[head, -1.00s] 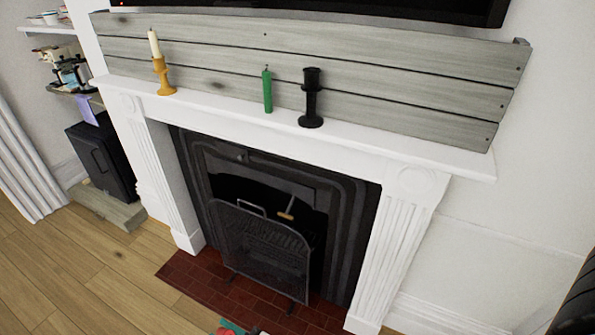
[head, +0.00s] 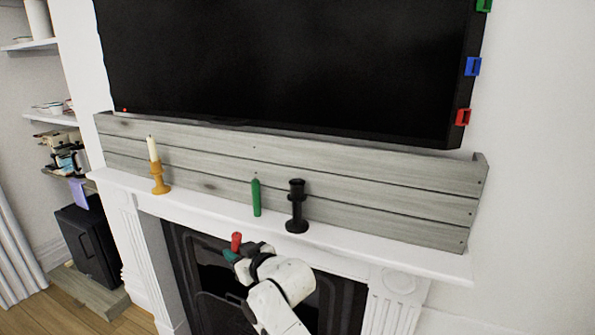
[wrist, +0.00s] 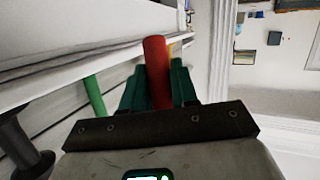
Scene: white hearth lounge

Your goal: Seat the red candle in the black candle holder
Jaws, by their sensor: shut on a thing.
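The red candle (head: 236,241) is held upright in my gripper (head: 240,254), in front of the mantel and below its top edge. In the wrist view the red candle (wrist: 157,72) sits between the two green fingers of my gripper (wrist: 158,88). The black candle holder (head: 297,208) stands upright on the mantel, up and to the right of the gripper, with no candle in it. It also shows, partly cut off, at the left edge of the wrist view (wrist: 20,140). The candle's lower end is hidden by the gripper.
A green candle (head: 256,197) stands on the mantel (head: 345,241) just left of the black holder. A yellow holder with a cream candle (head: 154,150) stands farther left. Grey planks (head: 390,205) back the shelf, and a dark screen (head: 290,70) hangs above. The mantel right of the black holder is clear.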

